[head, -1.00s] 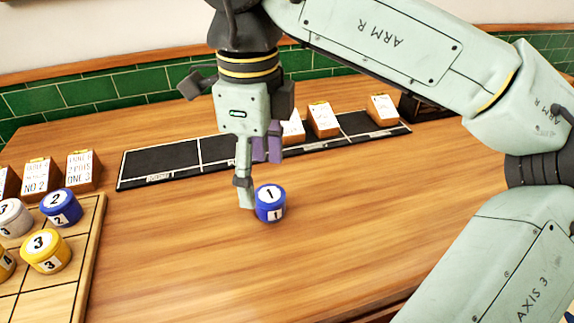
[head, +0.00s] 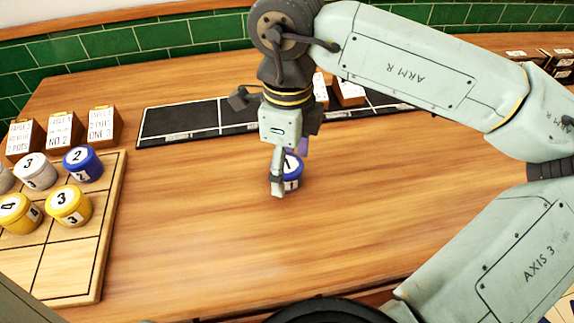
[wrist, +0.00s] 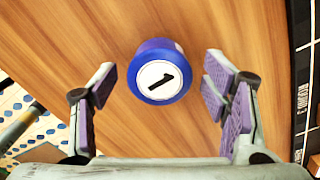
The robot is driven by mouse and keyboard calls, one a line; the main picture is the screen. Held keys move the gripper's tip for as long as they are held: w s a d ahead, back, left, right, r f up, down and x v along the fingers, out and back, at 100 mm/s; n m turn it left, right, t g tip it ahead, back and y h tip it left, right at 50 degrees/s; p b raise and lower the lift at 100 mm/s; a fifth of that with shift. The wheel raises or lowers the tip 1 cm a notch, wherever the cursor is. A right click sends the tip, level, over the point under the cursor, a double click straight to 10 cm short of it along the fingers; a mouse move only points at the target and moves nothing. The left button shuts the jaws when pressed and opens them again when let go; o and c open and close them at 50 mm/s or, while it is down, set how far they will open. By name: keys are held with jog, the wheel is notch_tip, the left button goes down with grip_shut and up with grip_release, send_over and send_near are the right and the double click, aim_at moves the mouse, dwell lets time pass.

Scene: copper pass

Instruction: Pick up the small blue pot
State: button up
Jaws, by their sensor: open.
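The small blue pot (head: 293,172) stands upright on the wooden counter, with a white lid label reading 1. In the head view my gripper (head: 288,178) is down at it and a finger hides part of the pot. In the wrist view the pot (wrist: 161,71) is between the line of the two open fingers, a little beyond their tips, with space on both sides. My gripper (wrist: 160,88) is open and empty, its purple pads facing each other. Another blue pot (head: 83,164), marked 2, stands on the wooden grid board at left.
The grid board (head: 66,270) also holds yellow pots (head: 68,205) and a pale pot (head: 35,170). Card blocks (head: 64,132) stand behind it. A black strip tray (head: 180,122) lies along the back, holding white-faced blocks. The counter in front of the pot is clear.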

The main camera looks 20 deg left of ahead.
jog(key=shift+f, duration=0.7)
jog(key=shift+c, duration=0.4)
jog(key=c, duration=1.2)
jog(key=shift+r, duration=0.1)
jog(key=shift+c, duration=0.2)
